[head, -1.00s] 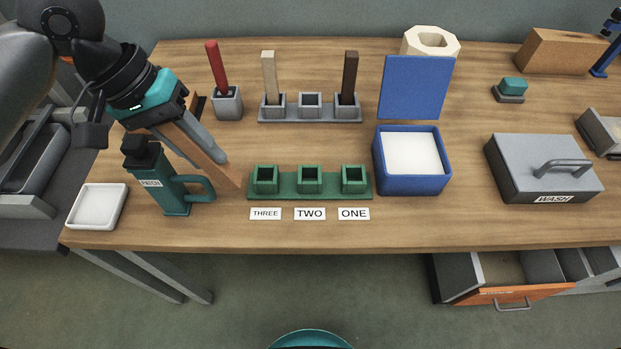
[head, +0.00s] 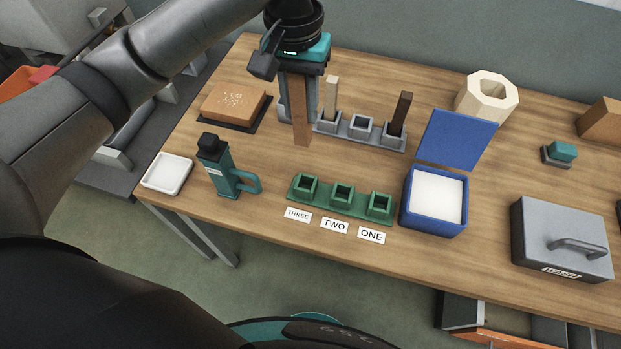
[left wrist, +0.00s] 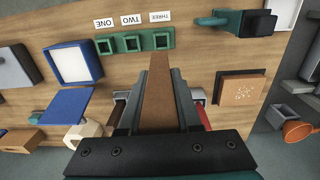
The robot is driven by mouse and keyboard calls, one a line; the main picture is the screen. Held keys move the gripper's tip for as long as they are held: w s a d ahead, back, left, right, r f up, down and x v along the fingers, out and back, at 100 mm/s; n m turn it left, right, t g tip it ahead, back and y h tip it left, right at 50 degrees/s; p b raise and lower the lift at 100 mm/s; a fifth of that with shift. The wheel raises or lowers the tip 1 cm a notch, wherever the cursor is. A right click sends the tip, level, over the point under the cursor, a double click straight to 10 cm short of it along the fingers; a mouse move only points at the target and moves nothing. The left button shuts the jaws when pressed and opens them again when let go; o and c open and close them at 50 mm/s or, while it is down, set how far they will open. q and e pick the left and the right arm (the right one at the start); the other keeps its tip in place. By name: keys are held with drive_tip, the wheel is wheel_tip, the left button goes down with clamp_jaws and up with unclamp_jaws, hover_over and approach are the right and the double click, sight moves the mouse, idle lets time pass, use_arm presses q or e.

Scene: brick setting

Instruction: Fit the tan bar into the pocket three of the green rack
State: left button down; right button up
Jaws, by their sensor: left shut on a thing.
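My left gripper (head: 298,112) is shut on the tan bar (head: 301,134), which hangs nearly upright, its lower end free. In the head view the bar is behind the green rack (head: 335,206), left of centre. In the left wrist view the bar (left wrist: 158,98) lies between the fingers and its far end points at the rack's pocket three (left wrist: 164,40). In the head view pocket three (head: 306,186) is the leftmost, above the THREE label (head: 297,214). All three green pockets look empty. My right gripper is not in view.
A teal bottle (head: 222,172) is left of the green rack. A blue open box (head: 435,222) is close on its right.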

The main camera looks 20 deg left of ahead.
sight(304, 134)
use_arm(q)
drive_tip(key=shift+w+d+r, duration=0.15)
drive_tip(key=shift+d+r, duration=0.05)
drive_tip(key=shift+r, duration=0.2)
drive_tip(key=shift+f, duration=0.15)
wheel_tip(304, 134, down, 19)
drive_tip(key=b, duration=0.2)
drive_tip(key=shift+f+b, duration=0.2)
drive_tip(key=shift+b, duration=0.2)
drive_tip(key=shift+f, duration=0.15)
drive_tip(key=shift+f, duration=0.15)
drive_tip(key=c, duration=0.6)
unclamp_jaws()
wheel_tip(304, 134, up, 12)
drive_tip(key=shift+r+p, duration=0.2)
drive_tip(key=shift+p, duration=0.75)
